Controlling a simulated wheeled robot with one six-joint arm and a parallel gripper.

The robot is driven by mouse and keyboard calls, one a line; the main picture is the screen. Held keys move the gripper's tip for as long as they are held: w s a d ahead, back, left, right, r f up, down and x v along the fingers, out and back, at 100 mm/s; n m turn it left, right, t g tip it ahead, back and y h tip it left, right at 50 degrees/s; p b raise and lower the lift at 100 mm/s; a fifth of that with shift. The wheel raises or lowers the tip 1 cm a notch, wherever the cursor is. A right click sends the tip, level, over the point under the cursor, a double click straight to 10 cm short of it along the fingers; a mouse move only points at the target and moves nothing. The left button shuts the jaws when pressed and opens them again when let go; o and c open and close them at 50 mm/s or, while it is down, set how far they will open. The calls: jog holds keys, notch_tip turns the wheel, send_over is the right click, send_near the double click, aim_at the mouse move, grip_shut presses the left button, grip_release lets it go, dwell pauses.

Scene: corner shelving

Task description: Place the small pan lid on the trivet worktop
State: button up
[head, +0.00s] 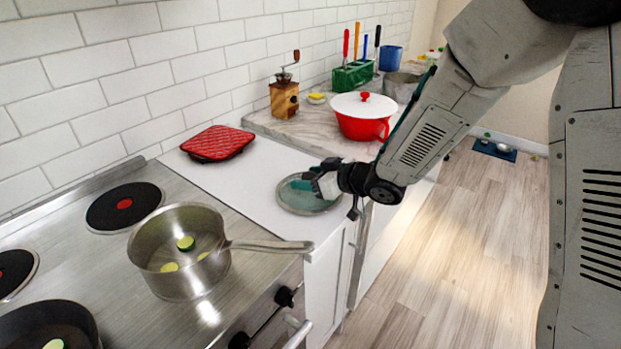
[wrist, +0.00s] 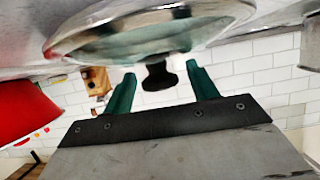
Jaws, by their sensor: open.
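The small pan lid (head: 292,201), a glass disc with a metal rim, appears to lie flat on the white worktop (head: 262,172). A red quilted trivet (head: 216,143) lies on the same worktop, farther back and apart from the lid. My gripper (head: 314,184) is low over the lid and hides part of it. In the wrist view the lid (wrist: 150,40) fills the top, and its dark knob (wrist: 157,76) is between the two green fingers of my gripper (wrist: 161,70). The fingers are open, with gaps beside the knob.
A saucepan (head: 182,255) stands on the stove to the left, its handle reaching toward the worktop's front edge. On the marble counter (head: 300,130) behind stand a red pot with a white lid (head: 362,113) and a wooden grinder (head: 285,98). Bare worktop lies around the trivet.

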jog(key=v, duration=1.2)
jog(key=w+d+r+m+t+h, duration=0.1)
jog(key=d+r+m+t+h, duration=0.25)
jog(key=d+h, duration=0.4)
jog(key=s+d+r+m+g+h, duration=0.3)
jog(key=s+d+r+m+h, duration=0.15)
jog(key=s+d, duration=0.5)
jog(key=s+m+g+y, duration=0.1)
jog(key=s+g, duration=0.6)
jog(key=s, duration=1.2)
jog(key=shift+s+a+r+m, duration=0.15)
jog(key=shift+s+r+m, duration=0.3)
jog(key=shift+m, duration=0.25)
jog(key=shift+w+g, duration=0.1)
jog(key=shift+g, duration=0.15)
